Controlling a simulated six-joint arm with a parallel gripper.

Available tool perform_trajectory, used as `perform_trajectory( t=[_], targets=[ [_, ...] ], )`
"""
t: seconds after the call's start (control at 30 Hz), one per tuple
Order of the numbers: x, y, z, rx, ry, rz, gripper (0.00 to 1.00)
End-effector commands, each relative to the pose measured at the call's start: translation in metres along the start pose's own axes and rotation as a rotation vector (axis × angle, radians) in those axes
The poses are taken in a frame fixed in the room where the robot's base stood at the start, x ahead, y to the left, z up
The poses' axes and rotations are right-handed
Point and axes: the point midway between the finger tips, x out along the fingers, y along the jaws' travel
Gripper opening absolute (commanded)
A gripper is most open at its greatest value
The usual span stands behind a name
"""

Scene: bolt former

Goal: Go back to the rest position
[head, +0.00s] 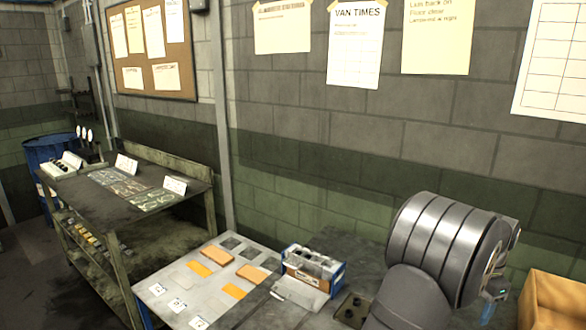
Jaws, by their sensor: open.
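Large grey rounded parts, which look like links of my own arm, fill the lower right of the head view. My gripper's fingertips do not show, so I cannot see what is between them. The arm parts hide some of the bench behind them. A light grey board (181,291) with orange blocks (250,273) and dark square patches lies on the bench, left of the arm. A small blue-and-white box (313,269) with bottle-like items stands to the board's right.
A dark worktable (150,222) with cards and mats stands at the left, with a blue barrel (45,153) behind it. A cardboard box (555,300) is at the lower right edge. A block wall with papers and a cork board (153,82) closes the back.

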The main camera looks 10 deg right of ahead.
Motion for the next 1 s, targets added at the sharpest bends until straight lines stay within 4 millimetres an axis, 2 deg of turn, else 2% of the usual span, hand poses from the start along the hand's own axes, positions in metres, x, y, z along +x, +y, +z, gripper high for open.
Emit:
perform_trajectory(
  t=[0.47, 1.0],
  targets=[
    [-0.005, 0.054, 0.059, -0.001, 0.001, 0.000, 0.62],
    [0.003, 0.115, 0.137, -0.004, 0.000, 0.000, 0.62]
  ],
)
